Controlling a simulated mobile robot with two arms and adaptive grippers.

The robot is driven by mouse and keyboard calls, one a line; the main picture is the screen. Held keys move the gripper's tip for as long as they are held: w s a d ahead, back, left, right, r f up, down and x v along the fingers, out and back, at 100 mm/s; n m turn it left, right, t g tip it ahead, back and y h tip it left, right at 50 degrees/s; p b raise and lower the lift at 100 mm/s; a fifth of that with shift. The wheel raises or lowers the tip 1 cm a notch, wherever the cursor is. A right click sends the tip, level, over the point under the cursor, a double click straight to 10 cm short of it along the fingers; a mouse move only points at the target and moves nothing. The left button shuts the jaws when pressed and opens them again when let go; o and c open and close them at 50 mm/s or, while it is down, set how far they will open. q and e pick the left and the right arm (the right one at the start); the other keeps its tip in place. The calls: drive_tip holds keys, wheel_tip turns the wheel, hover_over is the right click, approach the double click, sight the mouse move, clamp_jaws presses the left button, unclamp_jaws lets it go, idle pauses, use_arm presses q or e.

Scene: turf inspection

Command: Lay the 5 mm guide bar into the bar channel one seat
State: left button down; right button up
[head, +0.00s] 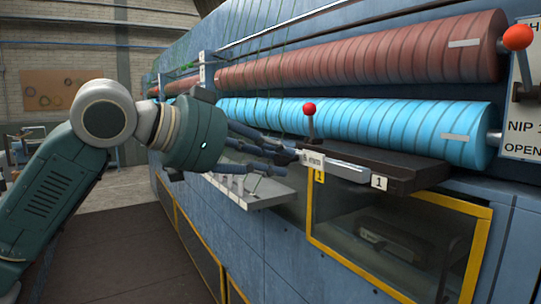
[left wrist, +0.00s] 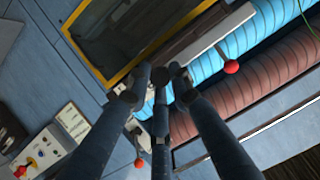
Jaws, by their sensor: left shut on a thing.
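My left gripper (head: 290,157) reaches in from the left and is shut at the near edge of a dark ledge (head: 400,166) below the rollers. It is closed on what appears to be the guide bar, mostly hidden by the fingers. A pale metal bar channel (head: 345,170) runs along the ledge's front, just right of the fingertips. It carries a white plate marked 1 (head: 379,183); a yellow tag marked 1 (head: 319,176) hangs by the fingertips. In the left wrist view the fingers (left wrist: 160,78) converge beside the ledge's end. My right gripper is not in view.
A red-knobbed lever (head: 309,109) stands behind the fingertips. Blue (head: 370,122) and red-brown rollers (head: 400,55) lie above the ledge. A grey rack (head: 255,193) sits below my gripper. A yellow-framed window (head: 400,240) is under the ledge. The floor at left is open.

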sight(299, 154)
use_arm(q)
drive_tip(key=shift+w+d+r, duration=0.15)
drive_tip(key=shift+w+d, duration=0.1)
drive_tip(key=shift+d, duration=0.15)
drive_tip(key=shift+w+d+p, duration=0.45)
drive_tip(key=shift+d+p, duration=0.25)
drive_tip(key=shift+d, duration=0.05)
drive_tip(key=shift+w+d+p, duration=0.3)
drive_tip(key=shift+d, duration=0.2)
drive_tip(key=shift+w+d, duration=0.15)
drive_tip(key=shift+w, duration=0.1)
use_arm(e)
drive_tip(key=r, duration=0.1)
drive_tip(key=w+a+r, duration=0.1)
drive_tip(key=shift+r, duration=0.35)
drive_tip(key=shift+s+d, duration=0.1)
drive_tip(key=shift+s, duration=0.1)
use_arm(q)
drive_tip(key=shift+s+p, duration=0.1)
drive_tip(key=shift+p, duration=0.25)
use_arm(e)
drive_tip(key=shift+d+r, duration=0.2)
use_arm(q)
drive_tip(key=shift+p, duration=0.35)
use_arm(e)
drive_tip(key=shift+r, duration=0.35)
use_arm(q)
drive_tip(key=shift+d, duration=0.2)
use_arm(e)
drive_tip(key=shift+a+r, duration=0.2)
